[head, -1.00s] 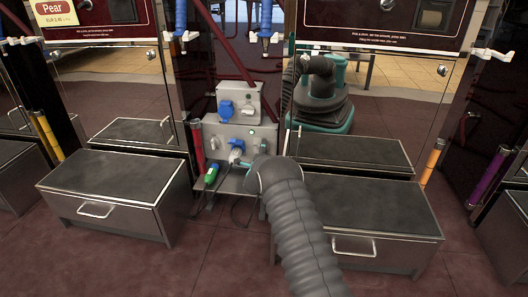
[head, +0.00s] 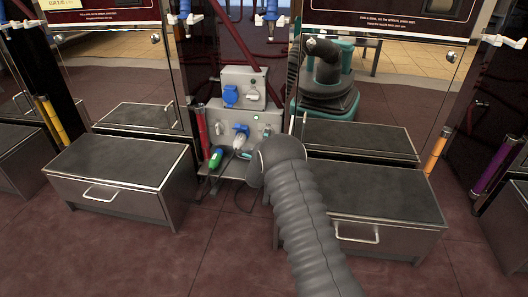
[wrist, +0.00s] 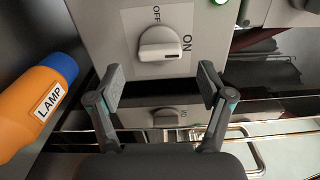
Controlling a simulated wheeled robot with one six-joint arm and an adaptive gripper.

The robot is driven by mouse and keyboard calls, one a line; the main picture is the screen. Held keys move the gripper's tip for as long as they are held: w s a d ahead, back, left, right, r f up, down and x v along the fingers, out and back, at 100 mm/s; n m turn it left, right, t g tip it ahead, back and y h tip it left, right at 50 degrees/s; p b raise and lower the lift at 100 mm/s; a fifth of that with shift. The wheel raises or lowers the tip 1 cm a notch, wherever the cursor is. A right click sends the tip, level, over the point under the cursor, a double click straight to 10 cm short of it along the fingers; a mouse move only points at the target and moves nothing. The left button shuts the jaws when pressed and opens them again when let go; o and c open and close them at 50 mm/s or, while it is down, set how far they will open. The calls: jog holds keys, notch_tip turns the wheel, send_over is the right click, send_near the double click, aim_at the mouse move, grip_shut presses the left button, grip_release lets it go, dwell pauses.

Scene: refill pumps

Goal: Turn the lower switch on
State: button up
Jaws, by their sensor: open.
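A pale rotary switch (wrist: 160,43) sits on a white plate marked OFF above it and ON to its right in the wrist view. In the head view the lower grey box (head: 222,121) carries a blue socket and a lit green lamp (head: 255,117).
A second knob shape (wrist: 166,117), perhaps a reflection, shows between the fingers. An upper grey box (head: 243,88) and drawer units (head: 120,180) stand around.

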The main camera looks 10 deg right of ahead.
jog(key=v, duration=0.8)
jog(key=shift+s, duration=0.1)
jog(key=s+a+f+n+g+y, duration=0.2)
jog(key=f+n+g, duration=0.15)
jog(key=f, duration=0.25)
jog(key=s+a+f+n+g+y, duration=0.1)
jog(key=s+f+n+g+y, duration=0.1)
jog(key=f+n, duration=0.3)
jog(key=s+a+r+n+g+y+p, duration=0.1)
jog(key=s+a+r+n+g+y, duration=0.15)
jog(key=s+n+g, duration=0.6)
jog(key=s+d+r+n+p, duration=0.1)
jog(key=s+d+r+p, duration=0.2)
jog(key=s+r, duration=1)
jog(key=s+d+r+n+t+p, duration=0.1)
jog(key=s+d+r+n+p, duration=0.1)
jog(key=s+r, duration=1.2)
jog(key=s+d+r+n+t+p, duration=0.1)
jog(key=s+d+r+p, duration=0.3)
jog(key=s+r, duration=1)
notch_tip(320, 180, up, 4)
jog(key=shift+s+d+r+n+h+p, duration=0.1)
jog(key=shift+s+d+n+h+p, duration=0.1)
jog(key=shift+n+h+p, duration=0.35)
